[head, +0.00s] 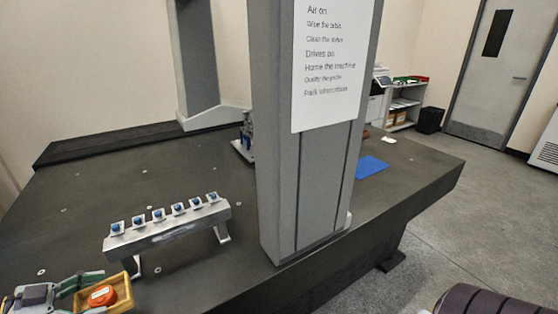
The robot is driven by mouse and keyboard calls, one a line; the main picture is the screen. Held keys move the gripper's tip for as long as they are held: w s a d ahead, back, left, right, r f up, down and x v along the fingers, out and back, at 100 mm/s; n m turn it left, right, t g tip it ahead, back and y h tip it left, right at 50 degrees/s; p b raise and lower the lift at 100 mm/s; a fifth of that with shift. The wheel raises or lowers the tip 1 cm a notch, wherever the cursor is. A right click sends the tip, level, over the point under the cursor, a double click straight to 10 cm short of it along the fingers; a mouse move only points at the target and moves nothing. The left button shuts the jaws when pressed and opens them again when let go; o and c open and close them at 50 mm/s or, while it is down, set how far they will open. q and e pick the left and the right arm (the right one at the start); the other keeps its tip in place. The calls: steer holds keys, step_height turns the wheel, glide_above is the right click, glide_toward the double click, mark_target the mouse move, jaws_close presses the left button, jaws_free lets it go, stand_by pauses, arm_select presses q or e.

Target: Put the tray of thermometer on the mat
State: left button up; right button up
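A small yellow-brown tray (127,298) sits at the lower left on the dark table. A round orange object (103,295) lies in it; I cannot tell from its look whether this is the thermometer. The blue mat (371,167) lies flat on the table's right part, beyond the grey column, and its visible surface is bare.
A grey column (303,185) with a printed sign (332,60) stands between tray and mat. A metal rack (168,232) with several blue-topped pieces stands behind the tray. Table around the mat is mostly clear.

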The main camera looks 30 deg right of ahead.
mark_target(87, 290)
arm_select(q)
steer(key=shift+w+a+r+n+t+y, duration=0.15)
steer(key=shift+a+n+t, duration=0.2)
steer(key=shift+n+t, duration=0.35)
steer(key=shift+w+a+f+n+t+y, duration=0.1)
steer(key=shift+w+a+n+t+y, duration=0.15)
steer(key=shift+n+t, duration=0.5)
steer(key=shift+w+a+r+n+t+y, duration=0.1)
steer(key=shift+a+n+t, duration=0.4)
steer(key=shift+t, duration=0.35)
steer(key=shift+w+a+r+n+t+y, duration=0.15)
steer(key=shift+a+n+t+y, duration=0.1)
steer(key=shift+n+t+y, duration=0.35)
steer(key=shift+w+a+n+t+y, duration=0.2)
steer(key=shift+a+n+t+y, duration=0.1)
steer(key=shift+n+t, duration=0.45)
steer(key=shift+w+a+r+n+t+y, duration=0.15)
steer(key=shift+a+n+t+y, duration=0.1)
steer(key=shift+n+t+y, duration=0.4)
steer(key=n+t+y, duration=0.1)
steer(key=n, duration=0.1)
steer(key=w+a+n+t+y, duration=0.1)
steer(key=n+y, duration=0.1)
steer(key=a+n+t+y, duration=0.1)
steer(key=n+y, duration=0.1)
steer(key=shift+w+a+r, duration=0.15)
steer(key=shift+w+r, duration=0.15)
steer(key=shift+w+r, duration=0.1)
steer(key=shift+r, duration=0.15)
